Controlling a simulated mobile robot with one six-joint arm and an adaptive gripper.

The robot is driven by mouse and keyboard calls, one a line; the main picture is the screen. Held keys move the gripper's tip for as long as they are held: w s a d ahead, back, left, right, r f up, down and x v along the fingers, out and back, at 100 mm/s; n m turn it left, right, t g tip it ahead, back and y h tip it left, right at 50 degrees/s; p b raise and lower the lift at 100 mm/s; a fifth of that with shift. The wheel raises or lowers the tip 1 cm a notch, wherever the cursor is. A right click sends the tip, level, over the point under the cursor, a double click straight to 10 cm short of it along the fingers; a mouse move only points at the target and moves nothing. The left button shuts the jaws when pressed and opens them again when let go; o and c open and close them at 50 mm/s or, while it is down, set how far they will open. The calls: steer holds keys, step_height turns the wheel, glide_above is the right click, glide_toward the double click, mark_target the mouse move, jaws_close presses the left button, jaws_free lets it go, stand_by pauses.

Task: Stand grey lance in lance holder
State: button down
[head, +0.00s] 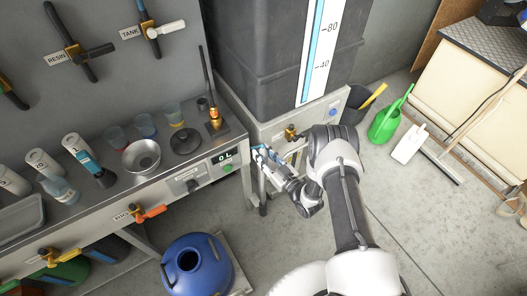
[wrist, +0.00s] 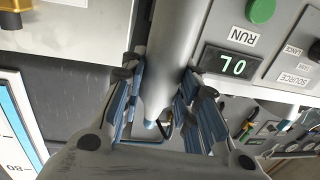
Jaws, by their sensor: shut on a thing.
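My gripper (head: 262,156) is by the right end of the steel bench, its blue-padded fingers around a thin grey tube. In the wrist view the fingers (wrist: 160,82) are shut on this grey tube, which I take to be the grey lance (wrist: 174,35). It runs between the pads and out of the top of the picture. In the head view the lance is mostly hidden by my gripper and arm. I cannot pick out the lance holder for certain. A black rod with a brass base (head: 213,120) stands on the bench near its right end.
The bench front panel has a display (head: 222,157) and green button (head: 227,168). Cups, bottles and a steel bowl (head: 141,156) stand on the bench. A tall dark tank (head: 270,50) is behind. A blue drum (head: 195,270) stands below. The floor at right is partly clear.

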steer(key=shift+f, duration=2.3)
steer(key=c, duration=1.2)
jaws_free()
steer(key=shift+o, duration=0.2)
steer(key=shift+f, duration=0.1)
steer(key=shift+s+d, duration=0.1)
steer(key=v, duration=1.1)
steer(key=shift+s+d, duration=0.2)
steer(key=shift+s, duration=0.1)
